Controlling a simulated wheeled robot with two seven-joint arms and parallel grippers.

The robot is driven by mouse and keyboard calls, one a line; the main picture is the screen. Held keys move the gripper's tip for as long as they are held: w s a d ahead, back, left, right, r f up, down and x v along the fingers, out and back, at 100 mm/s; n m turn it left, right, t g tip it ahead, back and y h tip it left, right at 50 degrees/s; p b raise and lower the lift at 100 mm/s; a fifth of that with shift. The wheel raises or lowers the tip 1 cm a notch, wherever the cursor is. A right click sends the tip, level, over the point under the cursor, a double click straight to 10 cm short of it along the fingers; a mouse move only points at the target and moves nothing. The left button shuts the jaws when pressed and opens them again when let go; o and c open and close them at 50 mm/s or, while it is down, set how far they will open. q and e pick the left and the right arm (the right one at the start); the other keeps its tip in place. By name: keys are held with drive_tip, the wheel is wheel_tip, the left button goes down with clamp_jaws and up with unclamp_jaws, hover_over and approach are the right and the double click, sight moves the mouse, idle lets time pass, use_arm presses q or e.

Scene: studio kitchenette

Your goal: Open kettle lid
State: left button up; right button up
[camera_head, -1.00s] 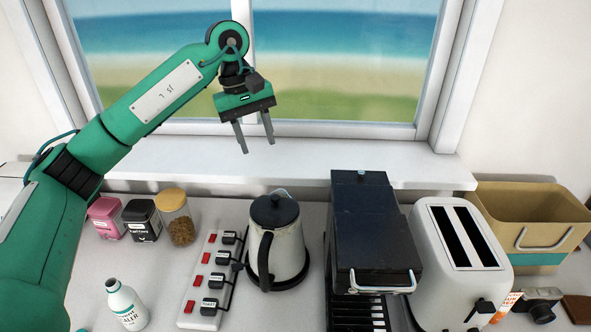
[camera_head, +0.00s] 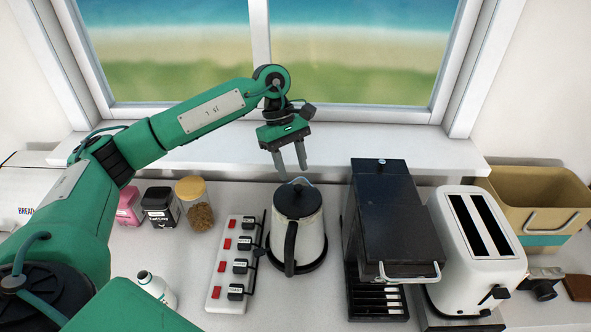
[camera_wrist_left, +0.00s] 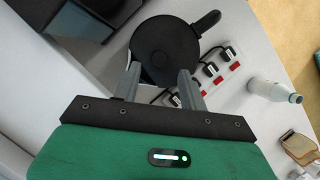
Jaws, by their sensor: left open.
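The kettle (camera_head: 311,235) stands on the counter in the middle of the head view. It is light-coloured with a black lid (camera_head: 297,199) and a black handle facing me, and the lid looks closed. In the left wrist view the round black lid (camera_wrist_left: 165,50) lies just beyond the fingertips, with the handle to its upper right. My left gripper (camera_head: 290,173) is open and empty, pointing down above and slightly behind the kettle lid. The fingers also show in the left wrist view (camera_wrist_left: 158,82), apart, with no visible contact. My right gripper is not in view.
A power strip (camera_head: 228,265) with red switches and plugs lies left of the kettle. A black machine (camera_head: 395,220) stands close on the right, then a white toaster (camera_head: 470,270). Jars (camera_head: 194,208) and a white bottle (camera_head: 157,288) are at left. The windowsill is behind.

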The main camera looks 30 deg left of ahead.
sight(298, 187)
use_arm(q)
drive_tip(key=shift+p+x, duration=0.4)
drive_tip(key=shift+x, duration=0.8)
drive_tip(key=shift+s+d+f, duration=0.1)
drive_tip(key=shift+d+f, duration=0.15)
drive_tip(key=shift+f, duration=0.3)
clamp_jaws()
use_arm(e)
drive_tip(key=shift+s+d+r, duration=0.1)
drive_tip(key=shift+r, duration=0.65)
